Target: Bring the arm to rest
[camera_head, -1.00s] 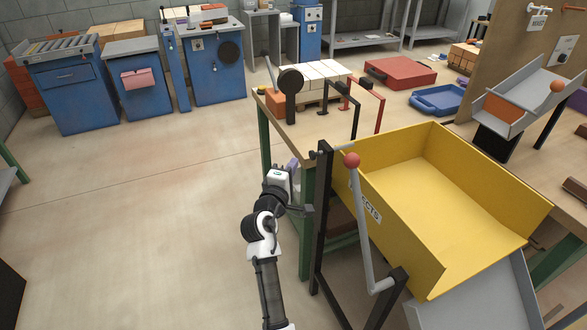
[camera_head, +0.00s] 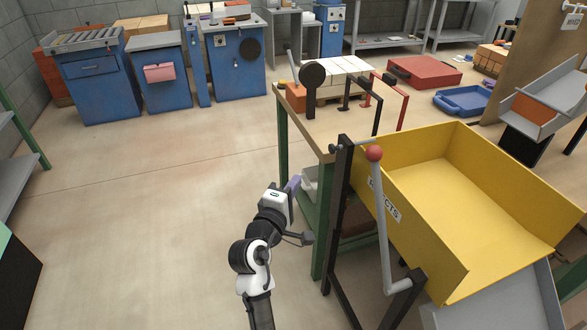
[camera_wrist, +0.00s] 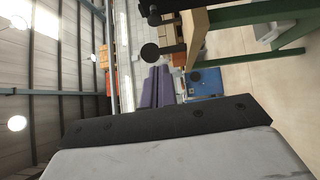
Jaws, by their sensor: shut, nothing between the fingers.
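My arm (camera_head: 252,258) reaches up from the bottom of the head view, beside the green-legged workbench (camera_head: 299,121). It hangs over open floor to the left of the bench. My gripper has purple fingers, and only a small part of them shows in the head view (camera_head: 294,184). In the wrist view the two purple fingers (camera_wrist: 156,88) lie side by side, shut, with nothing held between them. The fingers appear clear of the bench, though their exact distance from its leg cannot be told.
A yellow bin (camera_head: 470,205) with a red-knobbed lever (camera_head: 374,153) stands close on the right. Blue cabinets (camera_head: 95,85) line the back. A grey shelf (camera_head: 15,160) is at far left. The floor between is free.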

